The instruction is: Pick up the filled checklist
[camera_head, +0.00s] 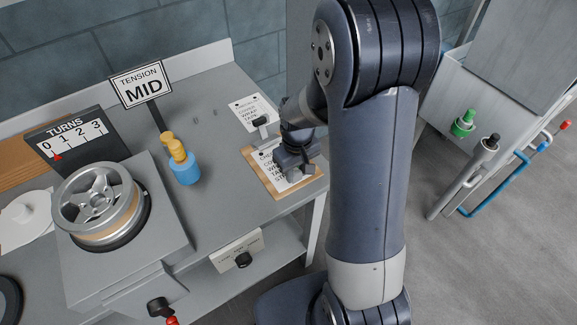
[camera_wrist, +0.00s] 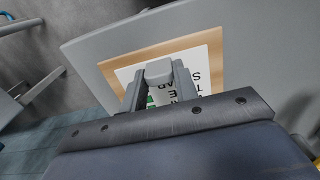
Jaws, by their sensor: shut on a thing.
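A checklist on a tan clipboard (camera_head: 280,194) is at the right end of the grey bench, with black printed lines on white paper. My gripper (camera_head: 293,168) is over it and hides part of the sheet. In the wrist view, the clipboard (camera_wrist: 128,58) shows below my gripper (camera_wrist: 158,76), whose fingers are shut on a grey block-like grip (camera_wrist: 159,71) on the checklist. Green marks show on the paper between the fingers. I cannot tell whether the board touches the bench. A second white checklist sheet (camera_head: 246,106) lies behind, with a dark-and-grey knob at its lower edge.
A grey cabinet with a green knob (camera_head: 463,122) and blue handle stands at right, across open floor.

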